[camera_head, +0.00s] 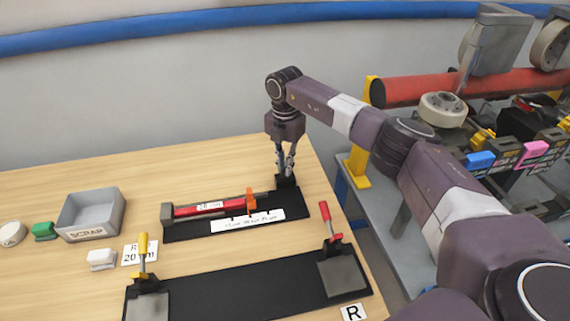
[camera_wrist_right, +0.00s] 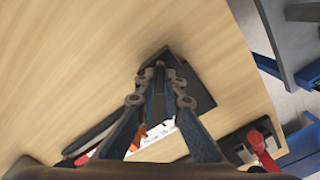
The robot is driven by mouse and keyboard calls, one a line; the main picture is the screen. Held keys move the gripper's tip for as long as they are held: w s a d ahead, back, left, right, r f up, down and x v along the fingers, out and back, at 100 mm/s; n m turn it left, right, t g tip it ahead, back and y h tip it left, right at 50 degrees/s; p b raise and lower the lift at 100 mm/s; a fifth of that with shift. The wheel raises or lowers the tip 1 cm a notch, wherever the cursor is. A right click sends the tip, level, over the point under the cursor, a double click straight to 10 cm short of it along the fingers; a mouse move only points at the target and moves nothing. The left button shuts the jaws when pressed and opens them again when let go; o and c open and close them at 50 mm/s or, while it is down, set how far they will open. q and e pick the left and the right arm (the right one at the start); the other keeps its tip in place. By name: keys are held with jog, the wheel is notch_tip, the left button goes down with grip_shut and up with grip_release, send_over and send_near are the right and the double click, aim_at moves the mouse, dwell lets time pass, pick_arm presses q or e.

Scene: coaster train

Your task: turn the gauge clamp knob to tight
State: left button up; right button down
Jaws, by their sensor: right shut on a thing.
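The gauge (camera_head: 213,208) lies on a black base plate (camera_head: 184,233), with a red bar, a grey end block at its left and an orange pointer (camera_head: 251,203). A white label strip lies along its front. My right gripper (camera_head: 287,171) points down at the gauge's right end, over a small dark block (camera_head: 288,184). It is shut on the clamp knob, which its fingers mostly hide. In the right wrist view the fingertips (camera_wrist_right: 160,76) meet over the dark end of the base. The knob's turn position cannot be told. My left gripper is not in view.
A black fixture (camera_head: 245,287) with a yellow-handled clamp (camera_head: 143,253) and a red-handled clamp (camera_head: 326,219) stands in front. A grey scrap bin (camera_head: 91,214), a green block (camera_head: 44,231) and white pieces are at left. The wooden table behind the gauge is clear.

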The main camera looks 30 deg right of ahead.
jog(key=shift+w+r+m+p, duration=0.15)
jog(key=shift+m+p, duration=0.2)
jog(key=shift+m, duration=1.35)
jog(key=c, duration=2)
grip_release()
jog(key=shift+c, duration=0.2)
notch_tip(320, 180, up, 12)
